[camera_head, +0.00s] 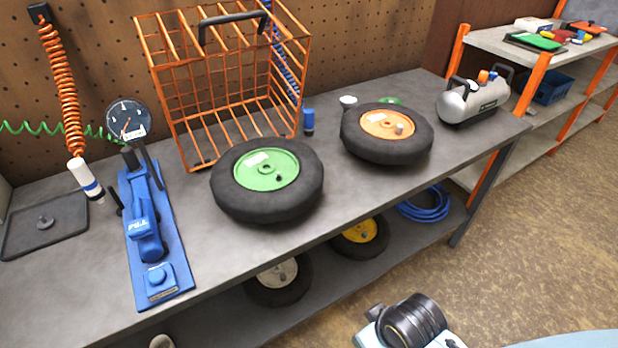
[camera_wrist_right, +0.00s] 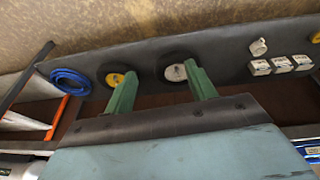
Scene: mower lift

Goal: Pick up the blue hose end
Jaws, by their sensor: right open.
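A blue coiled hose (camera_head: 286,68) hangs behind the orange wire basket, partly hidden by its bars. A small blue and dark cylinder (camera_head: 308,122), which looks like its end, is beside the basket's lower right corner, behind the green-hubbed wheel. I cannot tell whether it touches the bench. My right gripper (camera_wrist_right: 160,72) is open and empty in the wrist view, its two green fingers wide apart toward the lower shelf. The blue hose end does not show there. In the head view only part of my arm shows at the bottom, well below the bench. My left gripper is not in view.
The orange wire basket (camera_head: 200,95), green-hubbed wheel (camera_head: 268,180) and orange-hubbed wheel (camera_head: 387,133) crowd the area around the blue end. An orange coiled hose (camera_head: 62,90) with a white-and-blue end (camera_head: 84,177) hangs left. A loose blue coil (camera_head: 425,205) lies on the lower shelf.

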